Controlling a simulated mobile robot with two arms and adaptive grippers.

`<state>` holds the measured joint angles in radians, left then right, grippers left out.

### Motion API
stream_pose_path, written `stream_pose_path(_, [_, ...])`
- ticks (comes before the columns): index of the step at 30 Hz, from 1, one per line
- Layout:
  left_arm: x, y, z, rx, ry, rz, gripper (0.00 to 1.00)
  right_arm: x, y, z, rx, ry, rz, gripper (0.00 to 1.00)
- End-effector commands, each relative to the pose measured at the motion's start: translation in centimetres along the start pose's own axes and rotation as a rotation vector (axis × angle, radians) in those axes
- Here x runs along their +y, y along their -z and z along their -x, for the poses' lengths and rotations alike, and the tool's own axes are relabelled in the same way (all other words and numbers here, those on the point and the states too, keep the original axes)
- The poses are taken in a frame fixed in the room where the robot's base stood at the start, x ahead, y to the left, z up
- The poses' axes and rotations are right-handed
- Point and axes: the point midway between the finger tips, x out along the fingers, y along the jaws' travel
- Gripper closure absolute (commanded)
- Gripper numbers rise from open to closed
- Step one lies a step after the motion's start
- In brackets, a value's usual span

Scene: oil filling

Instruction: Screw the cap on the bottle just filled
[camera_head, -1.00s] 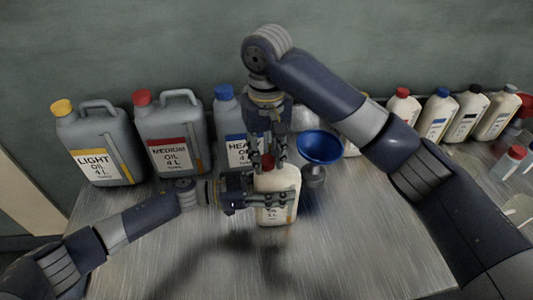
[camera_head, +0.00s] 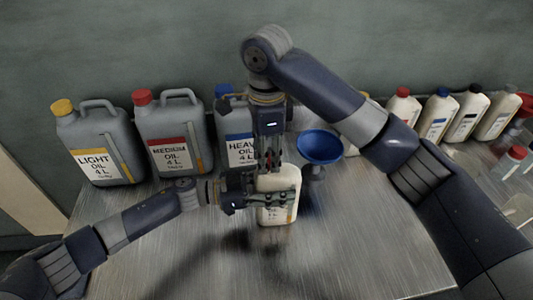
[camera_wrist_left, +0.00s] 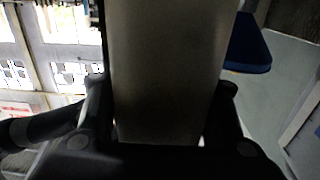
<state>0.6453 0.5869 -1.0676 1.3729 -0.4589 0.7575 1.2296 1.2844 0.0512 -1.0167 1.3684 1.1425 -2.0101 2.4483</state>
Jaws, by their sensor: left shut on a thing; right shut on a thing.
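A cream bottle (camera_head: 279,212) stands upright on the metal table in the head view. My left gripper (camera_head: 270,199) is shut around the bottle's body from the left. The bottle's side fills the middle of the left wrist view (camera_wrist_left: 165,75), between the fingers. My right gripper (camera_head: 269,163) points down from above at the bottle's top and is shut on the red cap. The cap is mostly hidden by the fingers, so I cannot tell how it sits on the neck.
A blue funnel (camera_head: 320,147) stands just right of the bottle. Large grey oil jugs, light (camera_head: 98,150), medium (camera_head: 168,140) and heavy (camera_head: 236,150), line the back left. Several small capped bottles (camera_head: 437,115) stand at the back right. The table front (camera_head: 330,265) is clear.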

Motion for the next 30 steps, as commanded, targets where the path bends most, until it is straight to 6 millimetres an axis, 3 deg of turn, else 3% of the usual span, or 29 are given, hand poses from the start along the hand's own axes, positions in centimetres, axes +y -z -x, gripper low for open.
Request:
stream_pose_path(9, [0.11, -0.08, -0.02, -0.001, -0.002, -0.001, 1.00, -0.08, 0.03, 0.03, 0.000, 0.002, -0.462, 0.78])
stream_pose_path(22, [0.12, -0.10, -0.02, -0.001, -0.003, -0.001, 1.00, -0.08, 0.04, 0.03, 0.000, 0.003, -0.548, 0.78])
stream_pose_path(25, [0.13, -0.10, -0.02, -0.001, -0.003, -0.001, 1.00, -0.08, 0.04, 0.03, 0.000, 0.003, -0.547, 0.51])
stream_pose_path(30, [0.11, -0.10, -0.01, -0.001, -0.002, 0.000, 1.00, -0.06, 0.03, 0.00, 0.000, 0.002, -0.546, 0.51])
